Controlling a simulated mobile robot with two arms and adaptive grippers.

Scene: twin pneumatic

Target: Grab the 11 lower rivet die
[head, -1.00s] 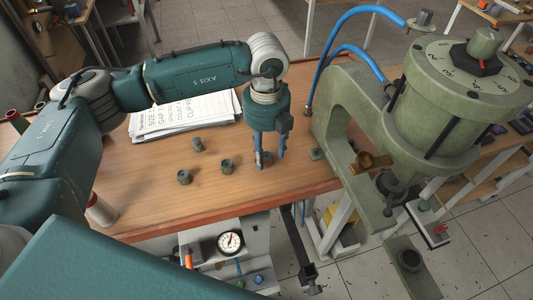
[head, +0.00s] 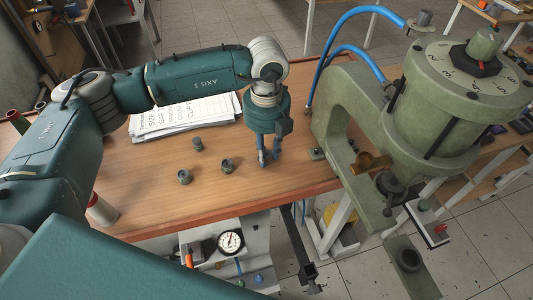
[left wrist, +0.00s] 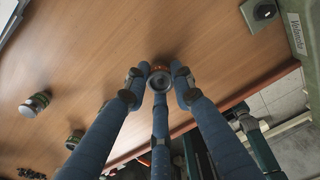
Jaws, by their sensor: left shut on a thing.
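My left gripper (head: 268,157) points straight down at the wooden table, its blue fingers shut on a small round die (left wrist: 160,80). In the head view the fingers mostly hide this die, which is at table level. In the left wrist view it sits between the fingertips, with an orange-brown rim and a dark centre. Three other small dark dies stand on the table to the left: a near one (head: 227,166), a front-left one (head: 184,177) and a back one (head: 197,144). I cannot read any number on them. My right gripper is not in view.
A green riveting press (head: 340,125) with a numbered turret (head: 470,75) stands to the right of my left gripper. Stacked papers (head: 185,115) lie behind the dies. A spool (head: 101,210) stands at the table's left edge. The table's front middle is clear.

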